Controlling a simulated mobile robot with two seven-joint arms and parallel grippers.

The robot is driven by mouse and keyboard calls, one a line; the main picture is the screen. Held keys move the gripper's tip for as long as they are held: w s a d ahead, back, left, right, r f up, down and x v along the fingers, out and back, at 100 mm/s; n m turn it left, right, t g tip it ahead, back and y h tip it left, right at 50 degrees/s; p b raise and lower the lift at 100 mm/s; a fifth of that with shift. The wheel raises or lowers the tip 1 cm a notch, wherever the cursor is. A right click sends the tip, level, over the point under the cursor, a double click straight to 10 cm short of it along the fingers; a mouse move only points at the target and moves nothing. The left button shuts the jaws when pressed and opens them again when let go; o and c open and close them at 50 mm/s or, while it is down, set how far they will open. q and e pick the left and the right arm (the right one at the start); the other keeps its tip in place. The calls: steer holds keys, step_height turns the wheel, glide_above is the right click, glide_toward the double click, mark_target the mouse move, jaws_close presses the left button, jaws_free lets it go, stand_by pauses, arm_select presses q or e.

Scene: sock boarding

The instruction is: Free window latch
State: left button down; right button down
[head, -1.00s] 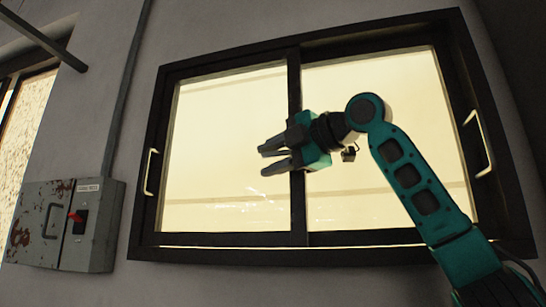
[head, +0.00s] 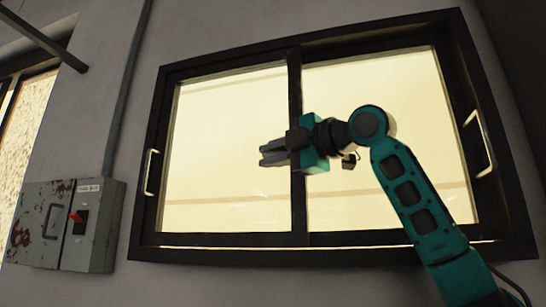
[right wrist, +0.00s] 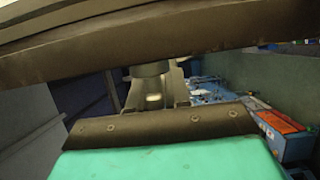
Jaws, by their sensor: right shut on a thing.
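The window (head: 235,150) has two bright panes in a dark frame, and its dark middle upright (head: 296,90) runs between them. My right gripper (head: 266,153) is in front of the middle upright, its fingers together and pointing left. In the right wrist view the gripper (right wrist: 152,95) is shut on a small grey part, which looks like the window latch (right wrist: 150,70), just under a dark frame bar (right wrist: 170,45). The latch is mostly hidden by the fingers there and cannot be made out in the head view. My left gripper is not in view.
Light handles sit on the left (head: 150,172) and right (head: 478,143) sides of the window. A worn grey switch box (head: 98,235) with a red lever hangs on the wall at left. Blue equipment and an orange-red box (right wrist: 280,125) show in the right wrist view.

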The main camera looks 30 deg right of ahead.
stand_by(0.3)
steer(key=c, duration=1.2)
jaws_free()
steer(key=shift+o, duration=0.2)
steer(key=shift+s+d, duration=0.1)
steer(key=shift+s, duration=0.05)
steer(key=b+v, duration=0.1)
steer(key=v, duration=1.1)
steer(key=shift+s+b, duration=0.35)
steer(key=shift+d, duration=0.1)
